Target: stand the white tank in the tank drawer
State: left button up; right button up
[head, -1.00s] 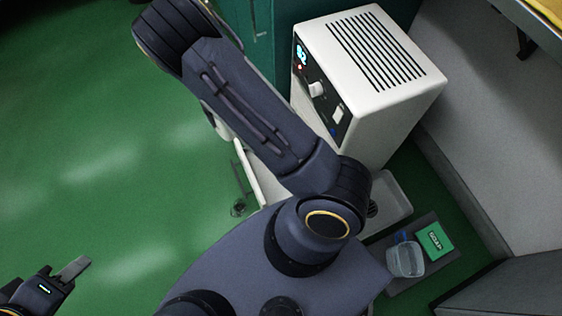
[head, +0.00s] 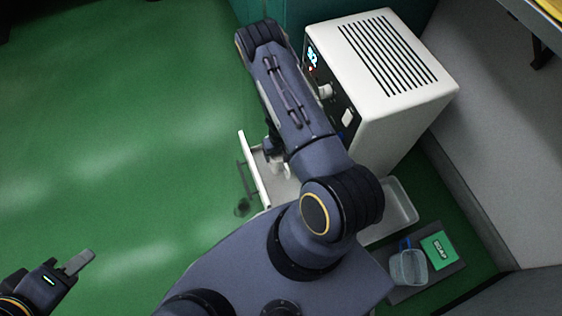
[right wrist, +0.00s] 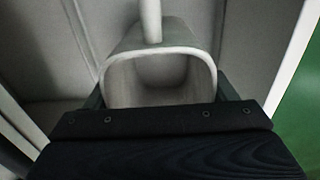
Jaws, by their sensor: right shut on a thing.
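The white tank (right wrist: 158,68) shows in the right wrist view with its wide open mouth facing the camera and a narrow white part beyond it. My right gripper (right wrist: 160,92) is shut on it, a dark finger at each side. In the head view a bit of the white tank (head: 280,169) shows below my right forearm, over the open drawer (head: 257,175). The tank is in or just above the drawer; I cannot tell whether it touches the bottom. My left gripper (head: 78,264) is over the floor at lower left; its opening is unclear.
A white machine (head: 390,75) with a vented top and dark control panel stands beside the drawer. A clear tray (head: 400,205), a clear jug (head: 408,267) and a green soap box (head: 438,250) lie to the right. Green floor at left is clear.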

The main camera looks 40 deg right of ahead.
aim_at(279, 159)
jog(key=shift+f+b, duration=0.8)
jog(key=shift+f, duration=1.7)
jog(key=shift+f, duration=0.1)
jog(key=o, duration=1)
jog(key=shift+o, duration=0.2)
